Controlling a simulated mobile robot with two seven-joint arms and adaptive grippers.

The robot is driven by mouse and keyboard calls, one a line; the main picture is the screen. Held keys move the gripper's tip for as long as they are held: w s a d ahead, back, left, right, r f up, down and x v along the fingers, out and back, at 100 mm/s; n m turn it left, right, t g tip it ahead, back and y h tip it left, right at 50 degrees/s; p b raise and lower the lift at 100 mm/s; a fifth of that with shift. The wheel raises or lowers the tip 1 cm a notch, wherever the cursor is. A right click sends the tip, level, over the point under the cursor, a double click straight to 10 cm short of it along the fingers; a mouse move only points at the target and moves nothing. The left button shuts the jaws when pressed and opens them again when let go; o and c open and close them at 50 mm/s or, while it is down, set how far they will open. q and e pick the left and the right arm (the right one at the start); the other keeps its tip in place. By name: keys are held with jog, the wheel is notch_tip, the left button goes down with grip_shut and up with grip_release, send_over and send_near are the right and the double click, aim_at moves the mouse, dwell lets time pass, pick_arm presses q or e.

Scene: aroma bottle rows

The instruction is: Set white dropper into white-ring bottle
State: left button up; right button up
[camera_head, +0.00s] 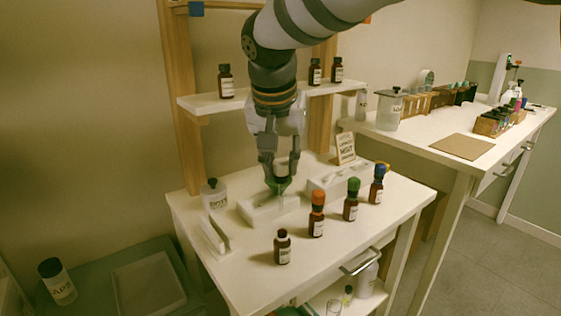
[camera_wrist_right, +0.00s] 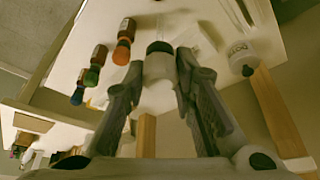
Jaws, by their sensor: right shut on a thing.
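My right gripper (camera_head: 279,182) points down over a white block (camera_head: 250,212) on the small table. It is shut on the white dropper, whose pale bulb (camera_wrist_right: 158,68) shows between the fingers in the right wrist view; in the head view the fingers mostly hide it. An uncapped brown bottle (camera_head: 283,248) stands upright near the table's front edge, in front of the gripper and apart from it. Its ring colour is too small to tell. My left gripper is not in view.
Brown bottles with orange (camera_head: 317,214), green (camera_head: 351,199) and blue (camera_head: 377,184) tops stand in a row to the right. A long white rack (camera_head: 340,183), a sign (camera_head: 346,148) and a lidded jar (camera_head: 214,194) are nearby. A shelf (camera_head: 210,101) with brown bottles stands behind.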

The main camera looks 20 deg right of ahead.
aim_at(282, 204)
jog(key=shift+s+r, duration=0.25)
jog(key=shift+s, duration=0.35)
jog(key=shift+w+f, duration=0.1)
jog(key=shift+f, duration=0.5)
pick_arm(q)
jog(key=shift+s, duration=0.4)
pick_arm(e)
jog(key=shift+f, duration=1.45)
jog(key=shift+f, duration=0.25)
jog(key=shift+f, duration=2.2)
jog(key=shift+f, duration=0.1)
jog(key=shift+f, duration=1.35)
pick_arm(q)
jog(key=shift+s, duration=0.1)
pick_arm(e)
jog(key=o, duration=0.7)
